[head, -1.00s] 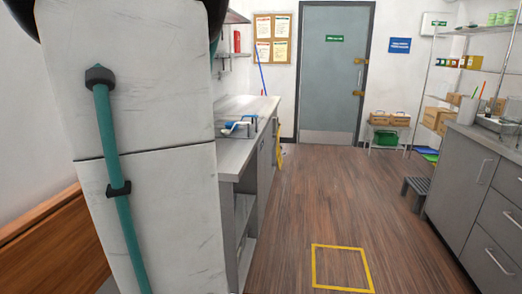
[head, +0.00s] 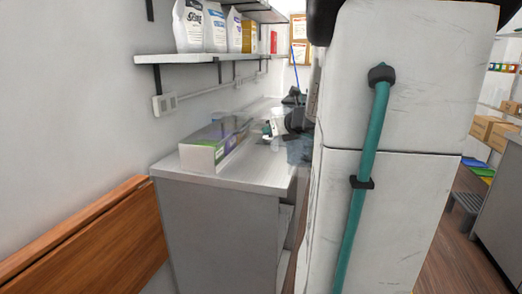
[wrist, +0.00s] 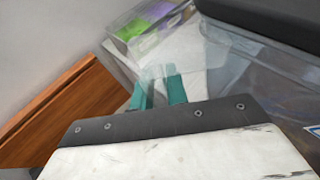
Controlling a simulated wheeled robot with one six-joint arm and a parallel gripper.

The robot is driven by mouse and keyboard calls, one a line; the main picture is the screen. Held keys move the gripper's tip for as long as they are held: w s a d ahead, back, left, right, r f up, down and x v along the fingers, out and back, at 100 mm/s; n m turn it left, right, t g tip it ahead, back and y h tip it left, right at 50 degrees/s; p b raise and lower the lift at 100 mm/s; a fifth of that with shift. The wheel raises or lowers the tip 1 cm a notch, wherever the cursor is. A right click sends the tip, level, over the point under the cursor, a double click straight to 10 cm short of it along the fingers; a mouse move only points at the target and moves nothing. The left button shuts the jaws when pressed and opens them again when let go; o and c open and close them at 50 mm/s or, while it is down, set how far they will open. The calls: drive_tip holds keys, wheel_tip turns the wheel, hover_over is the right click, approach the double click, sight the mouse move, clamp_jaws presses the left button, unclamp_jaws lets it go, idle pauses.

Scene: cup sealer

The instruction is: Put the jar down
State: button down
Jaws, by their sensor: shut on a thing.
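A clear jar with a dark lid, the jar (wrist: 245,70), fills the right of the wrist view. In the head view the jar (head: 299,150) is partly hidden behind my arm, near the right edge of the counter (head: 240,172). My gripper (wrist: 158,84) shows two teal fingers, shut on a clear part at the jar's left side. The exact contact is hard to see. The jar's base is out of the wrist view, so I cannot tell its height over the counter.
A clear box (head: 205,155) with purple and green contents stands on the counter's near left corner. A shelf (head: 185,57) with white bags is above. A wooden panel (head: 95,238) is at the left. Some bare counter lies right of the box.

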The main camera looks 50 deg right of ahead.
drive_tip(key=w+a+f, duration=0.1)
drive_tip(key=w+f, duration=0.1)
drive_tip(key=w, duration=0.5)
drive_tip(key=w+a+f, duration=0.2)
drive_tip(key=w, duration=0.5)
drive_tip(key=shift+a+f, duration=0.15)
drive_tip(key=shift+f, duration=0.25)
drive_tip(key=shift+w, duration=0.1)
drive_tip(key=c, duration=1.8)
unclamp_jaws()
drive_tip(key=shift+f, duration=0.25)
drive_tip(key=o, duration=0.4)
